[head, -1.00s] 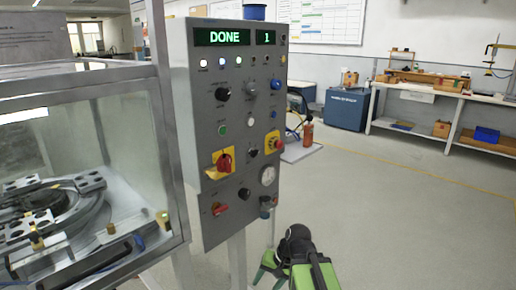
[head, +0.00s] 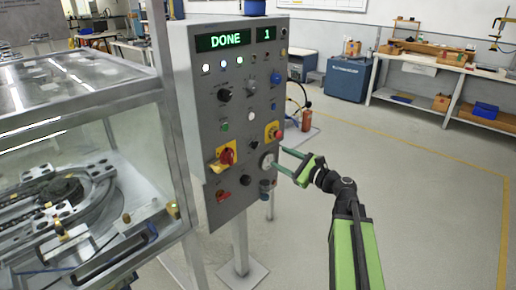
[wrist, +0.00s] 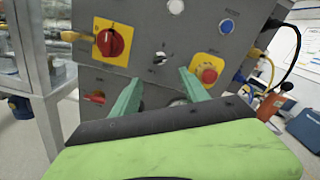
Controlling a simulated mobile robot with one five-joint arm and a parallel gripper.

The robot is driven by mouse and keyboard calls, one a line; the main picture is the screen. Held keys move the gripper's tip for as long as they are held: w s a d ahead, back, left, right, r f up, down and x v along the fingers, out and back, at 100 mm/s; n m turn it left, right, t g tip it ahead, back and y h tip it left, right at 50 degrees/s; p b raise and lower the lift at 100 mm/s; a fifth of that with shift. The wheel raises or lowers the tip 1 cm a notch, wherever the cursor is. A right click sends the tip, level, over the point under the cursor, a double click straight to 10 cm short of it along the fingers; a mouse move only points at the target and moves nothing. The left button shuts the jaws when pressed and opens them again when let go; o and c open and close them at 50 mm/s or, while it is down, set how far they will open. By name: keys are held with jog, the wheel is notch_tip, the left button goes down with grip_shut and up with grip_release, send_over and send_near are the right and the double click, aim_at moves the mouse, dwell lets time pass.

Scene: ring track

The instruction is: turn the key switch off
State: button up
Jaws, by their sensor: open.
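The grey control panel (head: 205,110) stands on a post left of centre in the head view. A small key switch (head: 253,142) seems to sit between the red rotary switch on its yellow plate (head: 226,155) and the red emergency button (head: 276,132). It shows more clearly in the wrist view (wrist: 159,58), but its turned position is too small to tell. My gripper (head: 280,159) is open and empty, pointing at the panel's lower right. In the wrist view its fingertips (wrist: 158,82) are spread, with the key switch above and between them.
A gauge (head: 266,160) and a lower red handle (head: 222,196) are on the panel near my gripper. A glass-walled machine (head: 120,130) stands left. A red cylinder (head: 306,119) stands behind the panel. The floor to the right is clear.

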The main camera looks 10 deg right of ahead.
aim_at(257, 146)
jog(key=x, duration=1.1)
jog(key=shift+w, duration=0.1)
